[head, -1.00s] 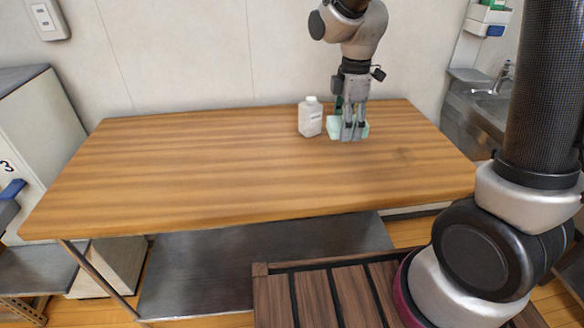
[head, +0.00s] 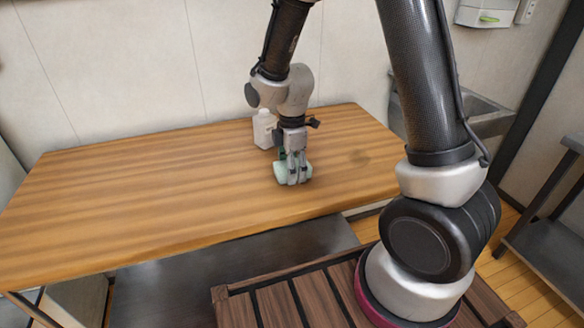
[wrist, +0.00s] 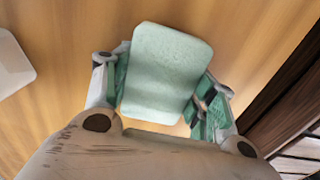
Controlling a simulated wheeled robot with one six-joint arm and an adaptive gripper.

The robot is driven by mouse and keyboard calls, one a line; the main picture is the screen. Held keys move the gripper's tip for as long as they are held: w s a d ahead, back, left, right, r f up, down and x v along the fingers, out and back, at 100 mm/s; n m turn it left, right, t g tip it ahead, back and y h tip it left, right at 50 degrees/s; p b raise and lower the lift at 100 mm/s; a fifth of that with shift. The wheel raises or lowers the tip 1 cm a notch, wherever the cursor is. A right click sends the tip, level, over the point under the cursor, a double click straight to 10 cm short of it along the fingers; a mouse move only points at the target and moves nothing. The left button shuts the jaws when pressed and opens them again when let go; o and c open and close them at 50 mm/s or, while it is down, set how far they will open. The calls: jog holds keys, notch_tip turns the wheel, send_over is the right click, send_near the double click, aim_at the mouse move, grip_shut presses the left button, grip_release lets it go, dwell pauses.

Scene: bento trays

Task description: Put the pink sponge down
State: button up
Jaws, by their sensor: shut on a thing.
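The only sponge in view is pale mint green, not pink. In the head view the sponge (head: 281,172) is at the wooden table's back right half, partly hidden by the fingers. My gripper (head: 293,181) points down and is shut on it. In the wrist view the sponge (wrist: 165,72) is a rounded block between the two fingers of my gripper (wrist: 163,98), one on each side. The sponge is at or just above the table top; I cannot tell whether it touches the wood.
A white bottle (head: 264,131) stands upright behind and left of the sponge; a white thing, likely the bottle (wrist: 12,66), shows at the wrist view's left edge. The wooden table (head: 130,205) is bare to the left. A metal sink (head: 485,115) is beyond its right end.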

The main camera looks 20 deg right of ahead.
jog(key=o, duration=1.1)
jog(key=shift+f, duration=0.15)
jog(key=shift+o, duration=0.2)
notch_tip(320, 180, up, 12)
jog(key=f, duration=0.1)
jog(key=s+d+r+m+t, duration=0.2)
jog(key=s+d+r+m, duration=0.5)
jog(key=s+m, duration=0.2)
jog(key=s+d+r+m+t, duration=0.2)
jog(key=s+d+r+m, duration=0.4)
jog(key=s+d+m, duration=0.2)
jog(key=shift+s+r+m, duration=0.35)
jog(key=shift+s+m, duration=0.15)
jog(key=shift+s, duration=0.5)
